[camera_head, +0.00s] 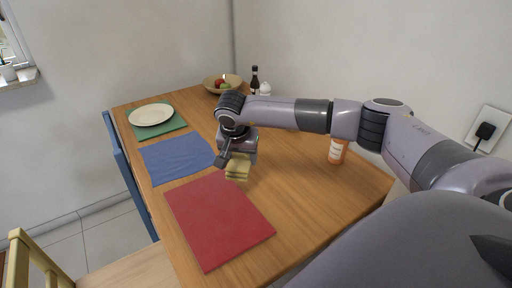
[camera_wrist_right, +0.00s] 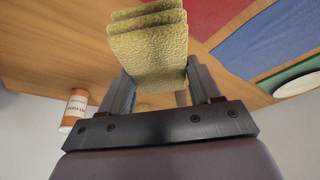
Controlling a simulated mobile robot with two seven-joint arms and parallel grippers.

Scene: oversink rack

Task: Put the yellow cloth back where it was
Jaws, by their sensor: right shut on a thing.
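The folded yellow cloth (camera_head: 237,168) is in the jaws of my right gripper (camera_head: 238,158). It hangs over the wooden table, just behind the far right corner of the red placemat (camera_head: 218,218). In the right wrist view the yellow cloth (camera_wrist_right: 150,50) shows in several folded layers between the two fingers of the right gripper (camera_wrist_right: 160,90). I cannot tell from the head view whether the cloth touches the table. My left gripper is not in view.
A blue placemat (camera_head: 178,158) lies left of the cloth. A plate (camera_head: 151,115) sits on a green placemat (camera_head: 172,132). A fruit bowl (camera_head: 223,83) and dark bottle (camera_head: 254,78) stand at the back. The table's front right (camera_head: 310,210) is bare.

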